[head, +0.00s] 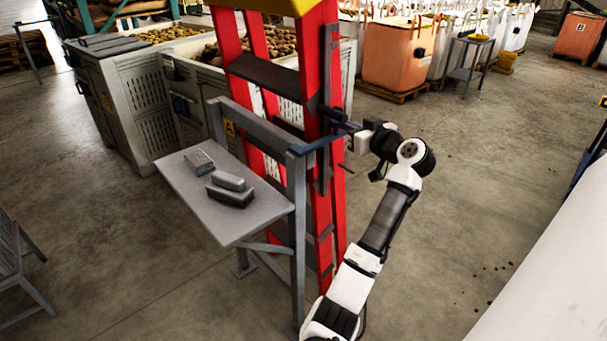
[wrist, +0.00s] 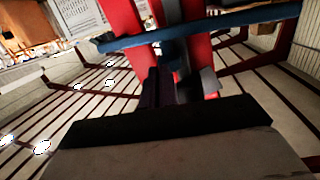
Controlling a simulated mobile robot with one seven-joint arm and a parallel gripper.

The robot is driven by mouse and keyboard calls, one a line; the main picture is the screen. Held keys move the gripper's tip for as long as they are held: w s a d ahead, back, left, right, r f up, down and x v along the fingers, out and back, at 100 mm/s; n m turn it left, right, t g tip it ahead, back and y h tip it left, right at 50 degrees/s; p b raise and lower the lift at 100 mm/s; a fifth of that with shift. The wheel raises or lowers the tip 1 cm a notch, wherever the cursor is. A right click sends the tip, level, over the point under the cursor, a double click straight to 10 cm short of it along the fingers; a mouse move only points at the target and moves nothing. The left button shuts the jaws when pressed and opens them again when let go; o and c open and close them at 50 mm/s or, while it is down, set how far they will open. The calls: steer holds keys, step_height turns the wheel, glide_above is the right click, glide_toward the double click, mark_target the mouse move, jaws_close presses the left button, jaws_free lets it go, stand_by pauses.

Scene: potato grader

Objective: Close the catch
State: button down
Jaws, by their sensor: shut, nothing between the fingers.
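I cannot tell for certain which part is the catch. A blue bar (head: 318,144) runs from the top of a grey post across the red stepladder (head: 322,200) towards my gripper; it also crosses the upper part of the wrist view (wrist: 215,27). A dark upright strip (head: 325,75) lies along the ladder's right rail. My gripper (head: 346,127) is at that rail, beside the dark strip and the bar's right end. In the wrist view its dark fingers (wrist: 160,85) are together and empty, just below the bar. Whether they touch the bar is not clear.
A grey side table (head: 225,222) holds several grey blocks (head: 229,188), left of the ladder. Grey crates of potatoes (head: 130,100) stand behind. A white surface (head: 550,270) borders the lower right.

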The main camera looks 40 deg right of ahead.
steer(key=shift+w+d+r, duration=0.15)
steer(key=shift+w+r, duration=0.1)
steer(key=shift+w, duration=0.05)
